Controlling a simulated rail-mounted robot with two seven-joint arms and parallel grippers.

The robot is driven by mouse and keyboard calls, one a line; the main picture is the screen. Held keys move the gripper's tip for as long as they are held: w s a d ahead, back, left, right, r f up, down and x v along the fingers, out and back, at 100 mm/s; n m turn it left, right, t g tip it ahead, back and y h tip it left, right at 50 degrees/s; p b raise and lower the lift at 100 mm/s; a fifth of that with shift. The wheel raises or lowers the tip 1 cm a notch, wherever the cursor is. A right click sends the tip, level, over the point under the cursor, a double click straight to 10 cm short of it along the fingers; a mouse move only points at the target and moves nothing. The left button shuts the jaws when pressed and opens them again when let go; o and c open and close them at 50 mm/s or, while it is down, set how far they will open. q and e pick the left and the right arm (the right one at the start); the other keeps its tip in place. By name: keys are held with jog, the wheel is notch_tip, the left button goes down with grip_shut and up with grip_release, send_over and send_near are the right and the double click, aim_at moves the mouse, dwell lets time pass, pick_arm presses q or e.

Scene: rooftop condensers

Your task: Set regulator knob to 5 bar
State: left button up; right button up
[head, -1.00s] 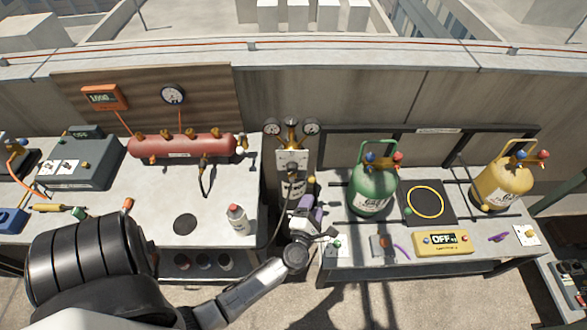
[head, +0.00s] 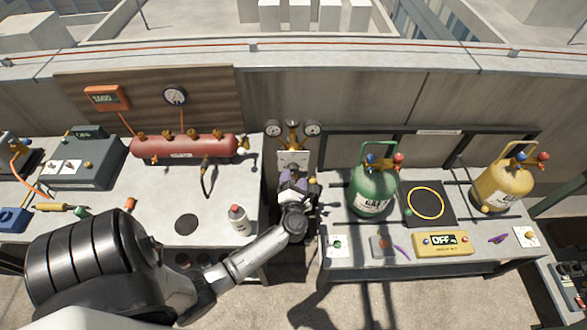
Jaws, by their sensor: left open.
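The regulator (head: 292,134) stands in the gap between the two tables, with two round gauges, left (head: 273,129) and right (head: 311,129), and brass fittings between them. A pale plate (head: 293,159) sits below the gauges; a small knob-like part shows on it, but its setting is too small to read. My left gripper (head: 295,178) is just below the plate, in front of the regulator's lower part, which it hides. It is open with nothing visible in it. I cannot tell whether it touches the regulator. My right gripper is out of view.
A red tank (head: 185,146) and a spray can (head: 238,218) are on the left table. A green cylinder (head: 373,190), a scale (head: 442,243) reading OFF and a yellow cylinder (head: 503,186) are on the right table. The green cylinder stands close to the right of my gripper.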

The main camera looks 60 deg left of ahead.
aim_at(293, 172)
pick_arm(q)
jog(key=shift+x, duration=2.2)
jog(key=shift+c, duration=0.5)
jog(key=c, duration=0.8)
jog(key=shift+c, duration=0.2)
